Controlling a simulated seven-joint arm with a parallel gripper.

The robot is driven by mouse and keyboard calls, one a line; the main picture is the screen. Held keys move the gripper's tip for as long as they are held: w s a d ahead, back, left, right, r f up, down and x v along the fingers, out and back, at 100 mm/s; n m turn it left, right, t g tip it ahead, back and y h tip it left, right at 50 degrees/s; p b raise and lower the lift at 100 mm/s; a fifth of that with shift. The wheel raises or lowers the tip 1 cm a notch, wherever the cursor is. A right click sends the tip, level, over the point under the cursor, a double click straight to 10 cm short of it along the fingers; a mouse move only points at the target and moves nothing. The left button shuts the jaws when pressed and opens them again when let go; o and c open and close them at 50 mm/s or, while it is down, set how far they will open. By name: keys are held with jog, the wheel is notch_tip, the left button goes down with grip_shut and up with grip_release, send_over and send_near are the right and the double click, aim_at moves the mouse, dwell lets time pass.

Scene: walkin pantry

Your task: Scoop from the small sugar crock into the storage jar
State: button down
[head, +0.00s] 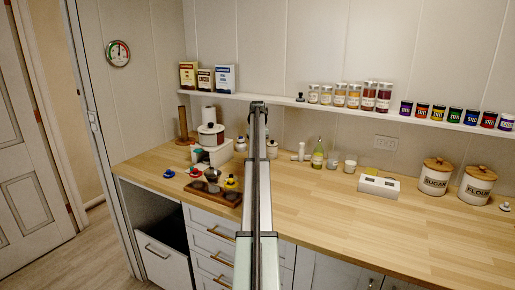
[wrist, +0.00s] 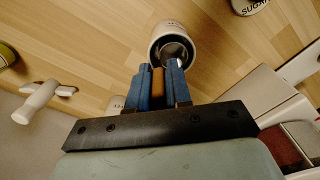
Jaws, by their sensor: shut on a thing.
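My gripper (wrist: 158,78) shows in the wrist view with its blue fingers shut on the orange-brown handle of a scoop (wrist: 175,50). The scoop's metal bowl is at the mouth of a round white vessel (wrist: 171,28) with faint marking on its side. I cannot tell whether this is the small sugar crock or the storage jar, or what the bowl holds. Another small labelled vessel is mostly hidden behind the left finger. In the head view my arm hides the gripper and scoop; a small white lidded jar (head: 271,149) stands just right of the arm.
Large SUGAR (head: 436,178) and FLOUR (head: 477,186) canisters stand at the right of the wooden counter (head: 330,205). A wooden tray (head: 213,194) is left. A shelf (head: 290,101) runs above.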

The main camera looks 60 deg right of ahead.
jog(key=shift+f, duration=0.9)
dwell(1.2)
jog(key=shift+r, duration=0.15)
dwell(0.7)
jog(key=shift+r, duration=3.65)
